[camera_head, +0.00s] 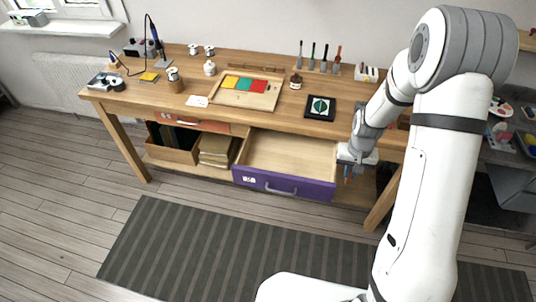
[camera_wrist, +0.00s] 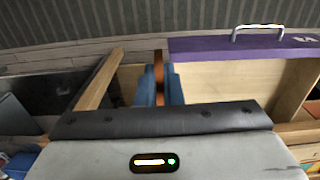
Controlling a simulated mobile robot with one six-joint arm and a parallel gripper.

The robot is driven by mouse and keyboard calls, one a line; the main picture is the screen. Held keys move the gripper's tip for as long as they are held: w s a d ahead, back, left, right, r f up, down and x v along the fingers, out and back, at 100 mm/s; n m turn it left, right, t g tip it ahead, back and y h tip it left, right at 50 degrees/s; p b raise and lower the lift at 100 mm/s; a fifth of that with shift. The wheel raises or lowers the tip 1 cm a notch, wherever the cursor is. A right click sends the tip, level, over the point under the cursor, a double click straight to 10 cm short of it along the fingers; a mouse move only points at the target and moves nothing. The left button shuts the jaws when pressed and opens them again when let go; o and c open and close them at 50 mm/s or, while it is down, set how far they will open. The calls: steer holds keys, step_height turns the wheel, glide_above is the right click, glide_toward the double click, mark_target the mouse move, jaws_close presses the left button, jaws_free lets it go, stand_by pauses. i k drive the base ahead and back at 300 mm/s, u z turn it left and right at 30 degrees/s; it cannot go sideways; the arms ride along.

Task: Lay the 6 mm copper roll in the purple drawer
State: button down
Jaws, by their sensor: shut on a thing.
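The purple drawer (camera_head: 285,188) is pulled open under the bench, and its pale wooden inside looks empty. In the wrist view its purple front (camera_wrist: 235,48) and handle lie to the right. My gripper (camera_head: 347,172) is beside the drawer's right end in the head view. In the wrist view the blue fingers (camera_wrist: 159,88) are shut on a thin copper-brown thing, the copper roll (camera_wrist: 158,66), seen edge-on. It is outside the drawer, beside the side wall. Its size marking cannot be read, and in the head view it is mostly hidden by my gripper.
The workbench (camera_head: 185,99) top overhangs the drawer. An orange-fronted drawer (camera_head: 200,126) is left of it, above a shelf with a wooden box (camera_head: 172,150) and stacked brown items. A bench leg (camera_head: 384,197) stands close to my gripper's right. A striped mat (camera_head: 220,245) covers the floor in front.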

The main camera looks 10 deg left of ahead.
mark_target(283, 159)
steer(key=u, duration=0.75)
steer(key=i, duration=1.05)
steer(key=z, duration=0.1)
